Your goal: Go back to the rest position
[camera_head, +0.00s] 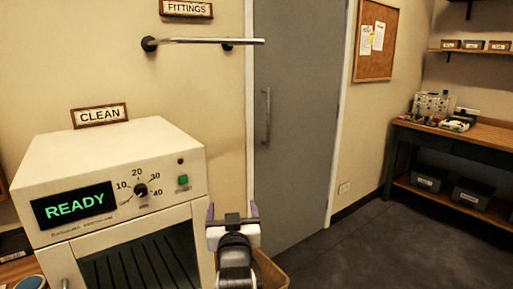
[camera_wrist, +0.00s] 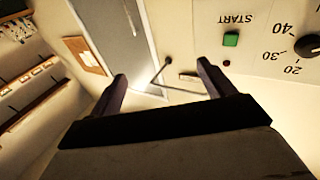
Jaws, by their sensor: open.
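My gripper (camera_head: 232,213) is at the lower middle of the head view, in front of the right edge of a cream machine (camera_head: 130,150). Its two fingers are apart with nothing between them. In the wrist view the open fingers (camera_wrist: 160,85) point toward the wall, with the machine's panel to the right. The machine's display reads READY (camera_head: 74,206). Its dial (camera_head: 141,190) and green START button (camera_head: 183,180) face me, and the button also shows in the wrist view (camera_wrist: 231,39). My gripper looks apart from the machine, though the exact gap is hard to tell.
A wall rail (camera_head: 200,41) hangs above under a FITTINGS sign (camera_head: 187,8). A CLEAN sign (camera_head: 100,115) stands on the machine. A brown bin (camera_head: 270,272) is partly hidden behind my arm. A grey door (camera_head: 295,120) is behind. A workbench (camera_head: 470,133) stands right; the floor between is clear.

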